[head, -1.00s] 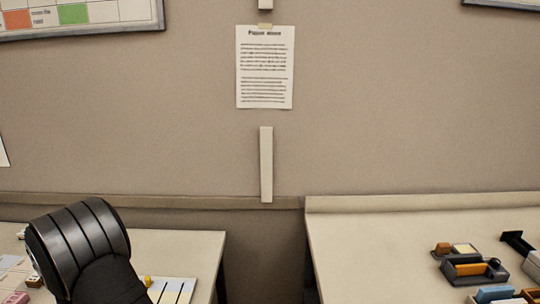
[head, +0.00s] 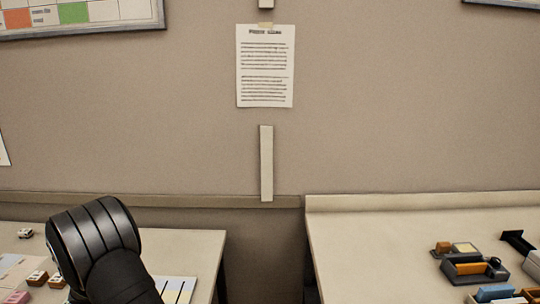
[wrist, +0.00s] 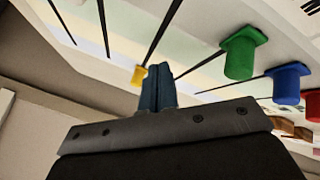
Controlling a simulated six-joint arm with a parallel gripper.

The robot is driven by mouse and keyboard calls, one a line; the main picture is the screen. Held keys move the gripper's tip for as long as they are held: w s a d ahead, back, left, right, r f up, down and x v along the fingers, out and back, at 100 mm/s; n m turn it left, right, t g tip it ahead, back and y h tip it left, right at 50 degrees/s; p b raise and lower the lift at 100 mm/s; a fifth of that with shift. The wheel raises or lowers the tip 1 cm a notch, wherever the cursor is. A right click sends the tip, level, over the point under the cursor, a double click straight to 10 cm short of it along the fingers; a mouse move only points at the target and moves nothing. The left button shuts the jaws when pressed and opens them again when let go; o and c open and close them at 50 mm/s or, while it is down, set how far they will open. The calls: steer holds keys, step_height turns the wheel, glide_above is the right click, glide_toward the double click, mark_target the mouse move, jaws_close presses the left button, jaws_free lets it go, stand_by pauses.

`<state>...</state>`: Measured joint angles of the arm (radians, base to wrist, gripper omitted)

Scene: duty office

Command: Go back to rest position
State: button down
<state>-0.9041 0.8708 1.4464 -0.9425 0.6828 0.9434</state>
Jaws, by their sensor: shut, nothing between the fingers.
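My gripper (wrist: 158,88) shows in the wrist view with its two dark blue fingers pressed together and nothing between them. It is apart from the pieces around it. In the head view my dark arm rises at the lower left, and my gripper is out of sight there. In the wrist view a yellow piece (wrist: 138,75) shows just behind the fingertips. A green peg-like piece (wrist: 240,54) and a blue one (wrist: 288,83) stand to the right on a pale board with dark lines (wrist: 205,55). The board's striped corner also shows in the head view (head: 178,290).
The left table (head: 190,245) holds small blocks (head: 37,278) near my arm. A gap separates it from the right table (head: 360,250), which carries a black holder (head: 465,270) and other desk items. A beige wall with a posted sheet (head: 265,65) stands behind.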

steer(key=w+a, duration=0.1)
steer(key=w+a+r, duration=0.1)
steer(key=w+a, duration=0.1)
steer(key=shift+w, duration=0.3)
steer(key=d+v, duration=0.1)
steer(key=v, duration=0.8)
steer(key=x, duration=0.9)
steer(key=shift+w+a+f, duration=0.15)
steer(key=shift+a+f, duration=0.2)
steer(key=shift+f, duration=0.05)
steer(key=s+d, duration=0.2)
steer(key=shift+s+d+f, duration=0.1)
steer(key=shift+s+d, duration=0.2)
steer(key=shift+s, duration=0.05)
steer(key=s, duration=1)
steer(key=s+a, duration=0.1)
steer(key=s+a+r, duration=0.1)
steer(key=s+a, duration=0.1)
steer(key=shift+s+r, duration=0.1)
steer(key=shift+s, duration=0.15)
steer(key=w+v, duration=0.1)
steer(key=v, duration=0.7)
steer(key=shift+d+r+m, duration=0.4)
steer(key=c, duration=2.2)
jaws_free()
steer(key=shift+g, duration=0.3)
